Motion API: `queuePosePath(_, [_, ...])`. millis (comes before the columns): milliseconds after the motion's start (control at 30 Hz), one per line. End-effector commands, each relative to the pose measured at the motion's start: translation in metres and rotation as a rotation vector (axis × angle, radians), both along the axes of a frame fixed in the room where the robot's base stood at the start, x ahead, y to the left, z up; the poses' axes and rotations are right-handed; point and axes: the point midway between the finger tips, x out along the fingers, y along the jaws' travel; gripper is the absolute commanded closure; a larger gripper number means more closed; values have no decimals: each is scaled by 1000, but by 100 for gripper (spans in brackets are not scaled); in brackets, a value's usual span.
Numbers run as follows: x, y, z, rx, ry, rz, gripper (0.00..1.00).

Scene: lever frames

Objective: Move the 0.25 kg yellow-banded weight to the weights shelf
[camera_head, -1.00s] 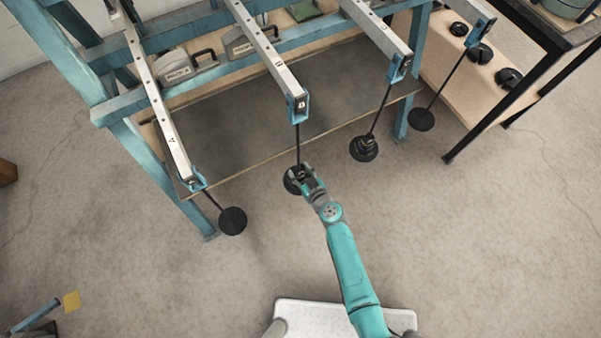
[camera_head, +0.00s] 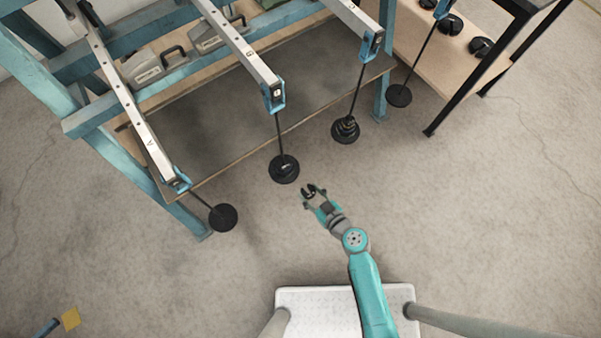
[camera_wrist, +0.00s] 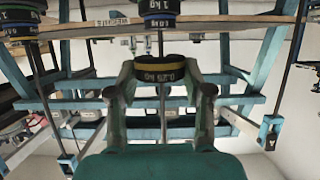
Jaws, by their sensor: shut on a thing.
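In the wrist view, a black weight (camera_wrist: 160,72) with a yellow band and upside-down "0.25 kg" lettering sits between the two fingers of my gripper (camera_wrist: 161,84). My gripper is shut on it. In the head view my gripper (camera_head: 313,191) holds the small dark weight in open air, just right of and apart from the middle hanger (camera_head: 284,169). The weights shelf (camera_head: 437,88) is the plywood board at upper right, with several black weights on it. A wooden edge lettered "WEIGHTS" (camera_wrist: 108,22) also shows at the top of the wrist view.
Hangers with black discs hang from the blue rig's beams: left (camera_head: 222,217), right with stacked weights (camera_head: 345,129), and far right (camera_head: 399,95). A black table frame (camera_head: 475,75) stands in front of the shelf. The concrete floor at lower right is clear.

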Motion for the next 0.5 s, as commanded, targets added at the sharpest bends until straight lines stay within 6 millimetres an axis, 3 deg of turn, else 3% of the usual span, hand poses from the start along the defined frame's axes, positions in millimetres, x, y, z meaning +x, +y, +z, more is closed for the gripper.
queuePosePath(200, [-19,-14,0,0,0,-1,84])
queuePosePath(500, [-22,-16,4,0,-1,0,84])
